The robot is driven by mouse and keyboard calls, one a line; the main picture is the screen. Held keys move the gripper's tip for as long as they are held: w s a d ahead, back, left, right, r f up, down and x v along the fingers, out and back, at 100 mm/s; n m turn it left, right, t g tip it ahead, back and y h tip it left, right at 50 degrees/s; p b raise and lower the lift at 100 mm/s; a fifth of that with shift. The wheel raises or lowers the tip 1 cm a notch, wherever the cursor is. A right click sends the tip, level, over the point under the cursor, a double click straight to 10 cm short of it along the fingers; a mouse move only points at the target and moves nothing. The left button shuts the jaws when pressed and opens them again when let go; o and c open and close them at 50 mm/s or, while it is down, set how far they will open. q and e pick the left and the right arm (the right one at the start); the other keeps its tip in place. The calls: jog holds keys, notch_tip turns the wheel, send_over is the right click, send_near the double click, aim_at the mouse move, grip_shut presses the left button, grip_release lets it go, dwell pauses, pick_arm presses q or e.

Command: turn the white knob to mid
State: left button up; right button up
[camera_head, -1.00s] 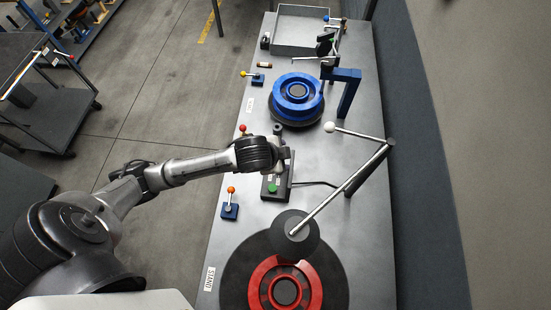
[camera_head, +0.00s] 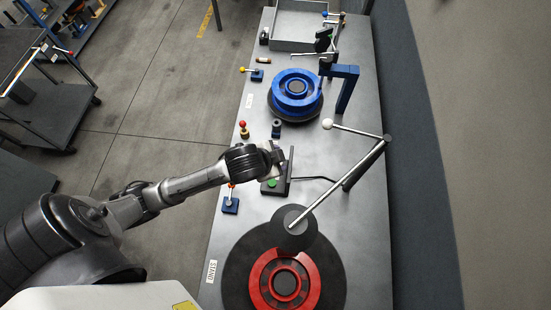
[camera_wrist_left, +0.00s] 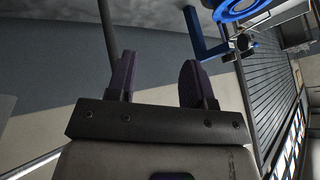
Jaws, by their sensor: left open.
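A white ball knob (camera_head: 327,124) sits on the end of a thin metal rod on the bench, right of centre in the head view. A small dark control box (camera_head: 270,190) with a green button (camera_head: 272,183) lies lower left of it; its upper part is hidden behind my left gripper, so I cannot tell whether another white knob is there. My left gripper (camera_head: 279,160) is over the box's upper end, apart from the white ball. In the left wrist view its two fingers (camera_wrist_left: 156,80) are spread with nothing between them. My right gripper is not in view.
A blue wheel (camera_head: 297,92) and a blue bracket (camera_head: 345,88) stand beyond the white ball. A red wheel on a black tyre (camera_head: 238,270) lies at the near end. A jointed metal arm (camera_head: 345,183) crosses the right side. Small levers (camera_head: 231,204) line the left edge.

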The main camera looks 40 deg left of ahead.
pick_arm(q)
jog(key=a+f+n+t+h+b, duration=0.1)
jog(key=a+f, duration=0.2)
jog(key=f, duration=0.5)
jog(key=w+a+f+n+t+h+b, duration=0.1)
jog(key=a+f+t+b, duration=0.1)
jog(key=f, duration=0.6)
jog(key=w+a+f+n+t+h+b, duration=0.1)
jog(key=a+f, duration=0.3)
jog(key=f, duration=0.4)
jog(key=shift+f+t+h, duration=0.3)
jog(key=shift+f+t, duration=0.05)
jog(key=shift+t, duration=0.35)
jog(key=shift+w+f, duration=0.2)
jog(key=shift+b+x, duration=0.35)
jog(key=shift+x, duration=3.1)
jog(key=shift+r, duration=0.1)
jog(key=shift+c, duration=0.3)
